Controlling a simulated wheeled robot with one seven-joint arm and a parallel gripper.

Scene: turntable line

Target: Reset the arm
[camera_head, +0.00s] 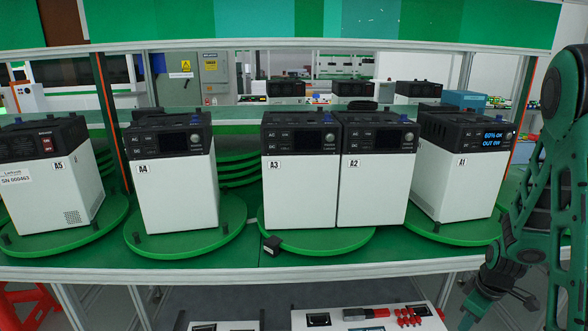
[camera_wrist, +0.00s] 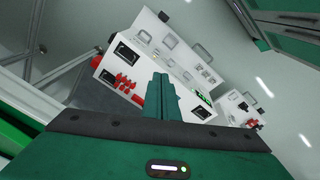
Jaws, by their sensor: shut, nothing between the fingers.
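My arm (camera_head: 563,180), dark green with black joints, stands folded at the right edge in the head view. Its lower links hang in front of the right end of the bench, and I cannot make out the fingers there. In the wrist view my gripper (camera_wrist: 161,84) shows as two green fingers pressed together, with nothing between them. It points toward a white cabinet (camera_wrist: 150,62) with sockets and red parts, seen tilted and apart from the fingers.
A green bench (camera_head: 262,250) spans the view. Round green turntables (camera_head: 190,240) carry white power units labelled A5 (camera_head: 48,200), A4 (camera_head: 178,195), A3 (camera_head: 297,195), A2 (camera_head: 373,195) and A1 (camera_head: 455,185). A white panel (camera_head: 365,318) stands below.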

